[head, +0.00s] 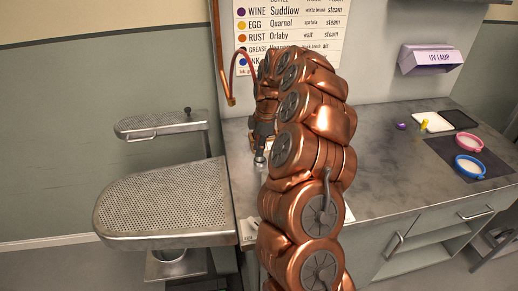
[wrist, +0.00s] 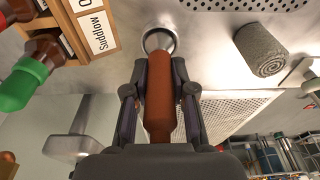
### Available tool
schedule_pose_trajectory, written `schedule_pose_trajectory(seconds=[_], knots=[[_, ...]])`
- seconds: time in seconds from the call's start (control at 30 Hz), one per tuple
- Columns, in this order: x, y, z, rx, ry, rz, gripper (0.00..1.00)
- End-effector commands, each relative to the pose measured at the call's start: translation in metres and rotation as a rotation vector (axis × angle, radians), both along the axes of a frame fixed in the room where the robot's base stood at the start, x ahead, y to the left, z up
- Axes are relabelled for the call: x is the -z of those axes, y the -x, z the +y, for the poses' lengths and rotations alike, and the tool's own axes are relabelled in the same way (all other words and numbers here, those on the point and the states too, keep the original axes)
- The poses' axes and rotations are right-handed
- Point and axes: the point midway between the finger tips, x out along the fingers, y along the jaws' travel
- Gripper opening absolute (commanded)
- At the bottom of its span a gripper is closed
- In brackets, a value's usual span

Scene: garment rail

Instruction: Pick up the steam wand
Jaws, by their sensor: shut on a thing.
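The steam wand shows in the wrist view as a reddish-brown handle (wrist: 160,112) with a round metal part at its upper end. My gripper (wrist: 160,92) is shut on this handle, one dark finger on each side. In the head view my gripper (head: 261,143) is at the left end of the counter, largely hidden by my copper arm. A silver end shows just below it there. I cannot tell whether the metal part touches the counter.
A perforated pressing board (head: 165,203) and a smaller one (head: 160,124) stand left of the counter (head: 385,185). A red hose (head: 237,60) loops beside my arm. Bowls (head: 470,167) and trays are at right. A grey roll (wrist: 262,50) and a bottle rack (wrist: 88,28) are near my gripper.

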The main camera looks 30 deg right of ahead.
Motion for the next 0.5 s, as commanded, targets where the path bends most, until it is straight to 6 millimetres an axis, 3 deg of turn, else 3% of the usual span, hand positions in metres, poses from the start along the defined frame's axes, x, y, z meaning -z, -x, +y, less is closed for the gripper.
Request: schedule_pose_trajectory(seconds=[0.5], knots=[[-0.036,-0.001,0.0,0.0,0.002,-0.004,0.0]])
